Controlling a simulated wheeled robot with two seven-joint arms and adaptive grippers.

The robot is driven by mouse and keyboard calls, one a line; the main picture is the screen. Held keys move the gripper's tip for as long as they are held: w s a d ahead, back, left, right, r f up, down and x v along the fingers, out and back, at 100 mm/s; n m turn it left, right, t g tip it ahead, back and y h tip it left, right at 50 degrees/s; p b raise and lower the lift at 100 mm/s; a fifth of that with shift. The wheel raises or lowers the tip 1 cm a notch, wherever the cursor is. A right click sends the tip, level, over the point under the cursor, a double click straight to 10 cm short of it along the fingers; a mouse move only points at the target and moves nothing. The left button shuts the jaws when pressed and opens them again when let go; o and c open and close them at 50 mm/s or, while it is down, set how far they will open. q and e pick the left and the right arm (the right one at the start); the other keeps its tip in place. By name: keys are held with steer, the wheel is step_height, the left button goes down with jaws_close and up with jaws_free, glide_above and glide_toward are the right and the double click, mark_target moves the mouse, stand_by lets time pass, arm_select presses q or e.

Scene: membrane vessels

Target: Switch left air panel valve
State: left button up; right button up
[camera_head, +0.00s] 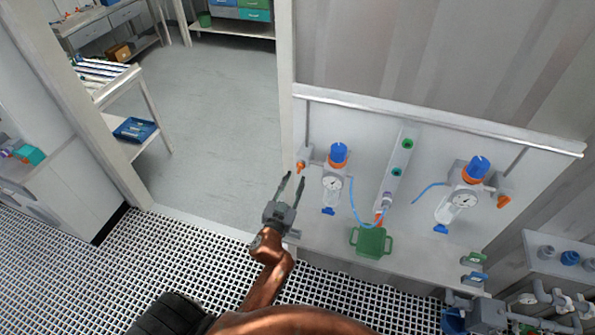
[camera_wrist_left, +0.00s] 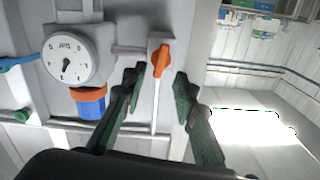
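The left air panel valve (camera_head: 301,165) is a small orange handle at the left end of the wall panel, beside the left gauge and regulator (camera_head: 333,180). In the left wrist view the orange valve handle (camera_wrist_left: 161,58) stands upright in the picture, near the line between the fingertips. My left gripper (camera_head: 291,179) is open, its two dark fingers pointing up toward the valve in the head view. The left gripper (camera_wrist_left: 157,78) also shows in the left wrist view, with nothing held; whether a finger touches the valve I cannot tell. My right gripper is not in view.
A right regulator (camera_head: 467,190) with its own orange valve (camera_head: 503,201) is on the same panel. Blue tubes hang between the units. A green container (camera_head: 371,242) is at the panel's lower ledge. Pipes stand at the lower right. An open doorway lies left of the panel.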

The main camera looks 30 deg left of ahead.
mark_target(299, 169)
arm_select(q)
steer(key=shift+x, duration=2.25)
jaws_close()
